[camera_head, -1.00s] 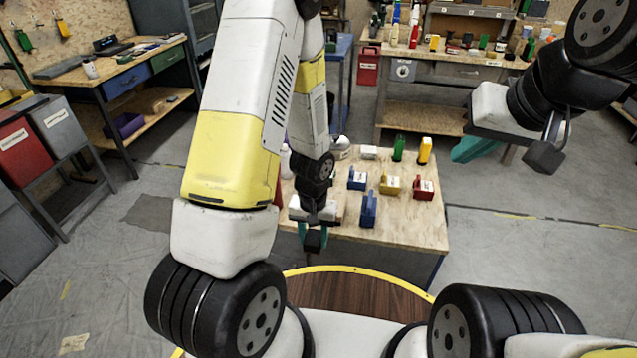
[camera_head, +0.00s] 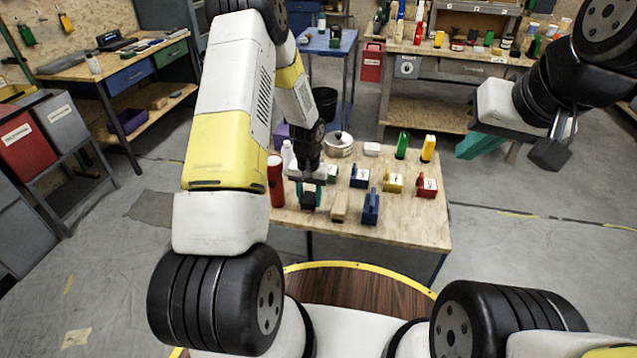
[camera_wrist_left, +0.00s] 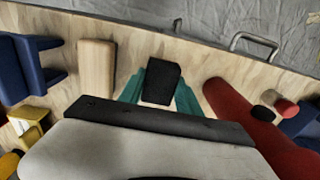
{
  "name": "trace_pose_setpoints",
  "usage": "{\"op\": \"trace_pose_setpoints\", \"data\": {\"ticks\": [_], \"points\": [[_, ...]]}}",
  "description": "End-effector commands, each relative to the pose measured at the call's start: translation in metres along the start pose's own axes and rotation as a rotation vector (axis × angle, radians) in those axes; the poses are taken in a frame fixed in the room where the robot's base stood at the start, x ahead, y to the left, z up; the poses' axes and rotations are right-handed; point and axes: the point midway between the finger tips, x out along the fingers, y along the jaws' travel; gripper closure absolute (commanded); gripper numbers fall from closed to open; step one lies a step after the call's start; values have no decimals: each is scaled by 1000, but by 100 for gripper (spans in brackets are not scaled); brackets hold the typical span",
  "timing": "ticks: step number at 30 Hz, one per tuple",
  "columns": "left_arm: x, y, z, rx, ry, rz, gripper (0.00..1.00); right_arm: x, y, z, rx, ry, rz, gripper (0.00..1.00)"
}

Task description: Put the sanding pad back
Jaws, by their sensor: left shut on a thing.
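My left gripper (camera_head: 309,184) is shut on a small black block, apparently the sanding pad (camera_wrist_left: 162,82). In the left wrist view the block sits between the two teal fingers (camera_wrist_left: 157,93). The gripper points down at the left part of the plywood table (camera_head: 411,233), between a red cylinder (camera_head: 276,181) and a pale wooden block (camera_head: 340,207). I cannot tell whether the pad touches the tabletop. My right gripper (camera_head: 484,145) is raised at the right, off the table; its teal finger part shows, but the finger gap is not clear.
Blue (camera_head: 371,207), yellow (camera_head: 392,181) and red (camera_head: 427,186) items stand to the right on the table. A pot (camera_head: 339,144) and a white bottle (camera_head: 288,157) stand behind. The table's front right part is bare.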

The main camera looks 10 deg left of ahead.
Motion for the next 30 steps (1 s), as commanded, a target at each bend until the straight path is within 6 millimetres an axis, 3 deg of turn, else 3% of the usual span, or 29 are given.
{"op": "trace_pose_setpoints", "data": {"ticks": [5,16,17,19,30], "points": [[24,0,1,0,-3,0,92,0,0,0,0,0,0,100],[28,0,1,0,-2,0,92,0,0,0,0,0,0,100],[28,0,1,0,-1,0,54,0,0,0,0,0,0,100],[28,0,1,0,-1,0,40,0,0,0,0,0,0,100],[25,0,1,-1,0,0,38,0,0,0,0,0,0,100]]}}
